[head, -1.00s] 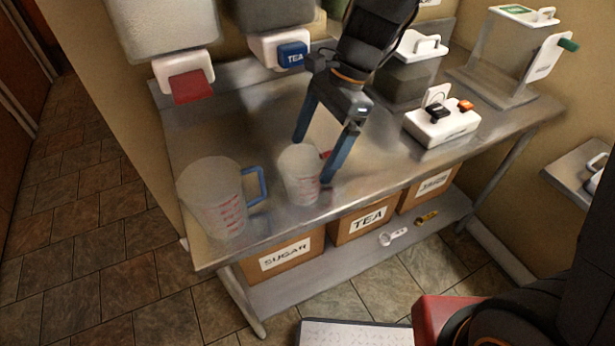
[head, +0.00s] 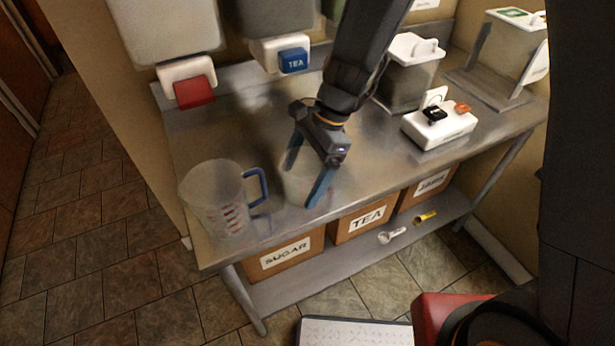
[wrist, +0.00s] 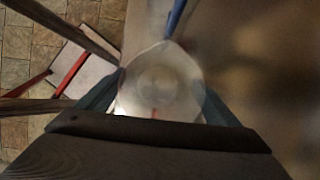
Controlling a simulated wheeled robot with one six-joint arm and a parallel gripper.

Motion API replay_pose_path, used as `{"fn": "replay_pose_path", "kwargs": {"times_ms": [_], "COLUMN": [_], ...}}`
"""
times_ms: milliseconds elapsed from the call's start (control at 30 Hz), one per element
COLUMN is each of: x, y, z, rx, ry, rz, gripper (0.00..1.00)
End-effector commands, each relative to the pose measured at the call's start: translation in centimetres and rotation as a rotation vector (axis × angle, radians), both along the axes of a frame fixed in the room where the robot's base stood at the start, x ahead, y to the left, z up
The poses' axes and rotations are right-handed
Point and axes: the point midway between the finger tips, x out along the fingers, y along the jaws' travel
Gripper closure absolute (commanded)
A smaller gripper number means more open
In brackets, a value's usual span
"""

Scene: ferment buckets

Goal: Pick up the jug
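A small clear measuring jug (head: 300,188) stands on the steel table near its front edge. It also shows in the wrist view (wrist: 160,85), seen from above. A larger clear jug (head: 213,200) with red markings and a blue handle stands to its left. My gripper (head: 302,188) points down over the small jug, open, with one blue finger on each side of it. In the wrist view the fingers are close to the jug's sides; I cannot tell whether they touch. The small jug's red handle, seen earlier, is now hidden in the head view.
Wall dispensers with a red tap (head: 194,91) and a blue TEA tap (head: 294,60) hang above the table's back. A white switch box (head: 438,128) and a lidded container (head: 408,80) stand to the right. Labelled boxes (head: 365,217) sit on the lower shelf.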

Motion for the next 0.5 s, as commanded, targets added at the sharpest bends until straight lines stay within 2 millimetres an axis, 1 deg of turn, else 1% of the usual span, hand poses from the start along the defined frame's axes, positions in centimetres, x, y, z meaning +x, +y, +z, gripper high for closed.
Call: {"fn": "replay_pose_path", "kwargs": {"times_ms": [33,167,200,233,500], "x": [0.01,0.01,0.01,0.01,0.03], "y": [-0.01,-0.01,-0.01,-0.01,0.00], "z": [0.01,0.01,0.01,0.01,0.14], "rx": [0.000,0.000,0.000,0.000,0.000], "ry": [0.000,0.000,0.000,0.000,0.000], "rz": [0.000,0.000,0.000,0.000,0.000], "gripper": [0.24,0.46,0.53,0.55,0.55]}}
